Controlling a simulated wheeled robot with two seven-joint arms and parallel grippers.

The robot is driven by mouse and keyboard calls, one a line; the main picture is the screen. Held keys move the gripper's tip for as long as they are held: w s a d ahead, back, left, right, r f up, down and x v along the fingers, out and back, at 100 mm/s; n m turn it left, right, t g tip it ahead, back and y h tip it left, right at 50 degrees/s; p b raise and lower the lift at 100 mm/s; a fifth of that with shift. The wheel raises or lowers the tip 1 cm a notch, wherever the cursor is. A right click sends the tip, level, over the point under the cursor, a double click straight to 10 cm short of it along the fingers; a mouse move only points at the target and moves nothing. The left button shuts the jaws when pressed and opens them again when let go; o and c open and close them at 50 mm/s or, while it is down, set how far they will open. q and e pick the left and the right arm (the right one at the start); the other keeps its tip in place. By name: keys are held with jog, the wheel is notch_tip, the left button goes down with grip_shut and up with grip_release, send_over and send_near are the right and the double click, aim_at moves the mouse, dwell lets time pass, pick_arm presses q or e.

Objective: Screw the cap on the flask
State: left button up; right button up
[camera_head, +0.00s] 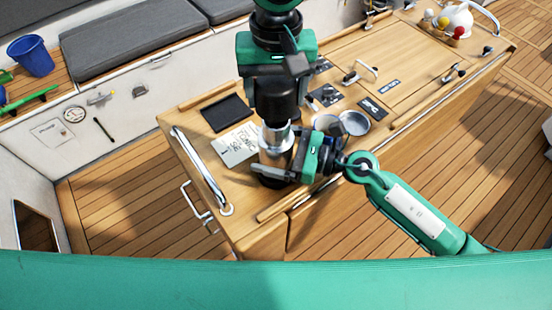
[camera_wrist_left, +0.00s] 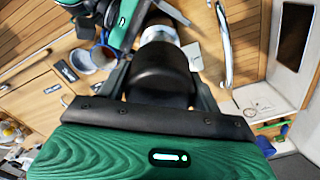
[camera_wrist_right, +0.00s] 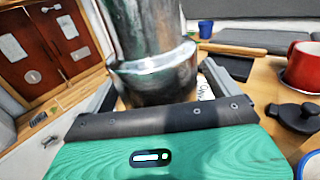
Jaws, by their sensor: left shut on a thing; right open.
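The steel flask (camera_head: 274,139) stands on the wooden table, and its silver side fills the middle of the right wrist view (camera_wrist_right: 150,45). My left gripper (camera_head: 275,85) is above it, shut on the black cap (camera_wrist_left: 162,68). The cap is directly over the flask's silver top (camera_wrist_left: 158,34); I cannot tell whether they touch. My right gripper (camera_wrist_right: 158,80) is open, low at the flask, with a finger on either side of it. The head view shows the right gripper (camera_head: 280,162) in front of the flask, hiding part of its lower body.
A red mug (camera_wrist_right: 302,66), a blue-rimmed mug (camera_wrist_right: 312,166) and a black stopper (camera_wrist_right: 296,113) are close beside the flask. A printed sheet (camera_head: 238,145) and a dark tablet (camera_head: 227,112) lie to its left. A metal rail (camera_head: 200,165) runs along the table's left end.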

aim_at(276, 153)
jog(key=shift+a, duration=0.3)
jog(key=shift+c, duration=0.4)
jog(key=c, duration=1.4)
pick_arm(q)
jog(key=shift+f, duration=2.5)
jog(key=shift+f, duration=0.85)
jog(key=shift+f, duration=0.55)
